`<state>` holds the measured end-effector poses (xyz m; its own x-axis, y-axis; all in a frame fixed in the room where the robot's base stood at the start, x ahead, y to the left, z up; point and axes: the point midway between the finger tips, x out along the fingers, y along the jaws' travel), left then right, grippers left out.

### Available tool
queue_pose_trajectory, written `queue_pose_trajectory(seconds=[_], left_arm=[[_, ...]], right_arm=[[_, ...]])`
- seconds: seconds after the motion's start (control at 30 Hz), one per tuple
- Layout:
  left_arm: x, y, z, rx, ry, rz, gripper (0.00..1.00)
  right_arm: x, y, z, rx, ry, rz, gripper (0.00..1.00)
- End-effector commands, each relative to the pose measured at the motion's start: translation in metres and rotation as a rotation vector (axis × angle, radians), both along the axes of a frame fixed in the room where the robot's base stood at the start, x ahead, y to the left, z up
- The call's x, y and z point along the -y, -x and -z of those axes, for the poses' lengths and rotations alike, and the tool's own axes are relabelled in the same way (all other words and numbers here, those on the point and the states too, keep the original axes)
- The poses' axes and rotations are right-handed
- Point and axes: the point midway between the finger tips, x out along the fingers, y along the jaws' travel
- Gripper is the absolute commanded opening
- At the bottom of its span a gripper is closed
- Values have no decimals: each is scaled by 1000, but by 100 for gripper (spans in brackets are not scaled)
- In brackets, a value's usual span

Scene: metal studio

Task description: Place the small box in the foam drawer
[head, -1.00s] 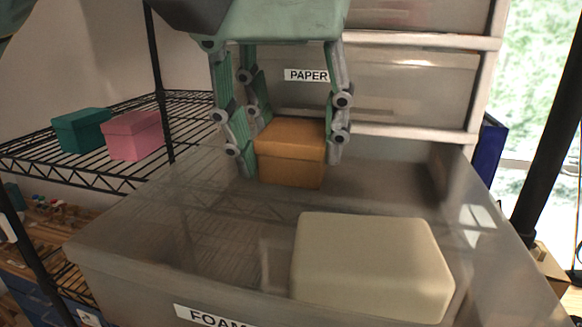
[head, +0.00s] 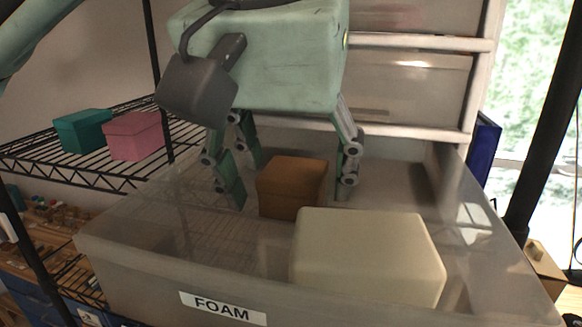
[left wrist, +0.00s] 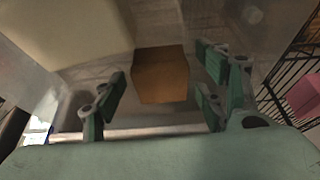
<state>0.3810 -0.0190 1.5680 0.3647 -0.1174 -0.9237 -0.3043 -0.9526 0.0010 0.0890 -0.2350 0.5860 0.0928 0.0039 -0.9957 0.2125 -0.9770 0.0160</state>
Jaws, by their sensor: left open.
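The small brown-orange box (head: 291,188) is inside the open, see-through drawer labelled FOAM (head: 88,262), behind a large cream block. My left gripper (head: 288,190) is above and around the box, its fingers spread, with a gap at the left finger. In the left wrist view the box (left wrist: 161,76) lies between the open fingers (left wrist: 163,95), apart from them. Whether the box's underside touches the drawer floor is hard to tell. My right gripper is not in view.
The cream block (head: 367,257) fills the drawer's front right. A teal box (head: 82,132) and a pink box (head: 134,136) stand on the wire shelf at left. Closed drawers (head: 412,90) rise behind the gripper. The drawer's left part is free.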

Motion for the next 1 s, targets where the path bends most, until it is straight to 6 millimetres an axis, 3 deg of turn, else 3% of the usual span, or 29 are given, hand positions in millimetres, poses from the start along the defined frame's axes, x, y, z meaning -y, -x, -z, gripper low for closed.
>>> queue_pose_trajectory(seconds=[0.27, 0.7, 1.0], left_arm=[[-1, 6, -14, 1, 2, -1, 65], [-12, 36, -94, 3, 0, -2, 65], [-14, 44, -111, 1, 0, 0, 65]], right_arm=[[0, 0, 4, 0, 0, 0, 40], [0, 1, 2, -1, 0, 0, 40], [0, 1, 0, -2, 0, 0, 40]])
